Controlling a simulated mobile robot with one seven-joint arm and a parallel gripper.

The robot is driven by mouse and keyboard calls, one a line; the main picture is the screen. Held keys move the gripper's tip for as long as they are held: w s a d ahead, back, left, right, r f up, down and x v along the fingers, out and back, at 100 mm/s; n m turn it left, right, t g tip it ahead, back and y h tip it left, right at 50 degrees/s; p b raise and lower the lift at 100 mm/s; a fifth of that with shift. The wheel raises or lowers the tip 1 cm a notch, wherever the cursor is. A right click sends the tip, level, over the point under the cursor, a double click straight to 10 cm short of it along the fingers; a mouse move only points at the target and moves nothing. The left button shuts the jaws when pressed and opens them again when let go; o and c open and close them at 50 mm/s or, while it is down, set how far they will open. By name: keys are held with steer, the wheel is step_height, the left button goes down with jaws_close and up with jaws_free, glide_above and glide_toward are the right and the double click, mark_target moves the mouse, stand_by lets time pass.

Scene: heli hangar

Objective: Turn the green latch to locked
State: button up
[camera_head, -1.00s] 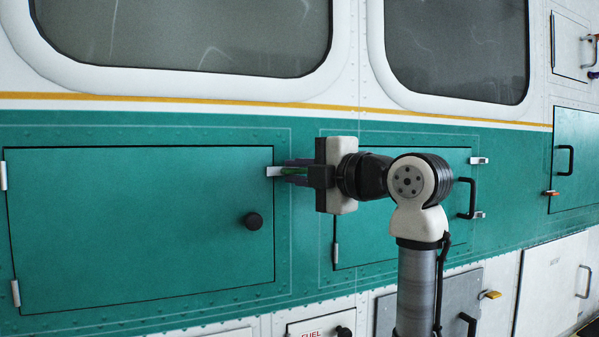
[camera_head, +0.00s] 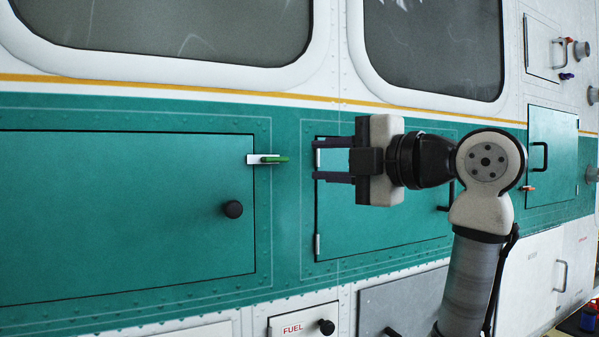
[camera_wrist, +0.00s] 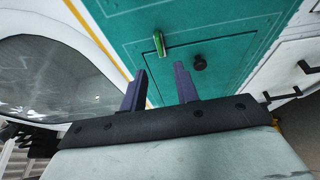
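The green latch (camera_head: 274,159) sits on a white plate at the upper right edge of the large teal hatch door (camera_head: 120,215). Its handle lies horizontal and points right, away from the door, in the head view. In the wrist view the latch (camera_wrist: 159,44) shows ahead of the fingers, near the top. My gripper (camera_head: 316,161) is open and empty, to the right of the latch and at about its height, with its fingers pointing left toward it. A clear gap lies between the fingertips and the latch. The wrist view shows the two fingers (camera_wrist: 160,82) spread apart.
A black round knob (camera_head: 233,209) stands out from the large door below the latch. A second teal hatch (camera_head: 375,220) lies behind my gripper. A FUEL panel (camera_head: 290,328) is below. More hatches with black handles (camera_head: 540,157) are at the right.

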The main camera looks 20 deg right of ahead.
steer(key=v, duration=0.3)
steer(key=shift+s+d+b, duration=0.1)
steer(key=shift+s+b, duration=0.2)
stand_by(0.3)
